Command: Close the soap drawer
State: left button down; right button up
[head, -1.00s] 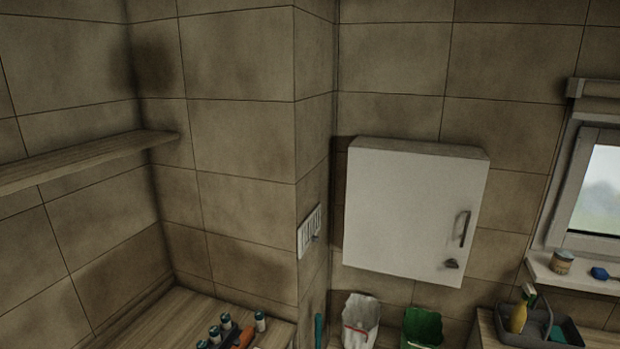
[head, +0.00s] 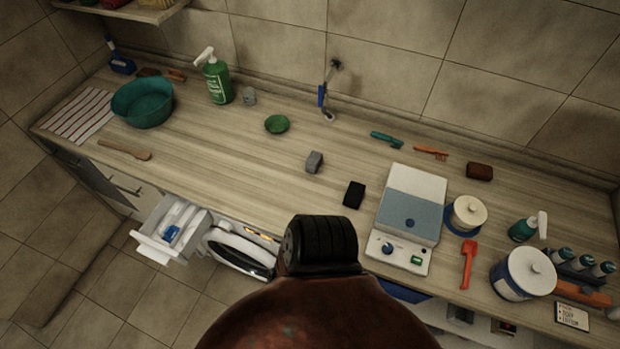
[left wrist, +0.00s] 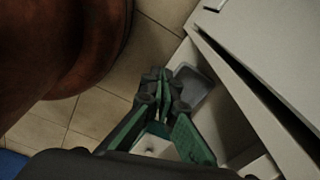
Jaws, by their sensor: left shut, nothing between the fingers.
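The soap drawer (head: 152,247) is white and stands pulled out below the counter at the left in the head view. It has open compartments with a small blue part inside. Right of it is a white appliance with a round door (head: 238,252). My left gripper (left wrist: 161,78) shows in the left wrist view, its dark and green fingers shut and empty. It is beside pale panels and a grey recess (left wrist: 197,90); I cannot tell whether these belong to the soap drawer or whether it touches them. My left gripper is not visible in the head view. My right gripper is in neither view.
The wooden counter (head: 235,150) holds a teal bowl (head: 142,104), a green pump bottle (head: 216,80), a scale (head: 408,215) and several small items. Tiled floor (head: 110,285) lies clear in front of the drawer. A large reddish-brown part of mine covers the bottom middle.

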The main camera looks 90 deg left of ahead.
aim_at(192, 220)
jog(key=u, duration=0.85)
jog(key=k, duration=0.6)
jog(key=u, duration=3.45)
jog(key=k, duration=0.5)
jog(key=u, duration=0.45)
jog(key=i, duration=0.7)
jog(key=z, duration=0.75)
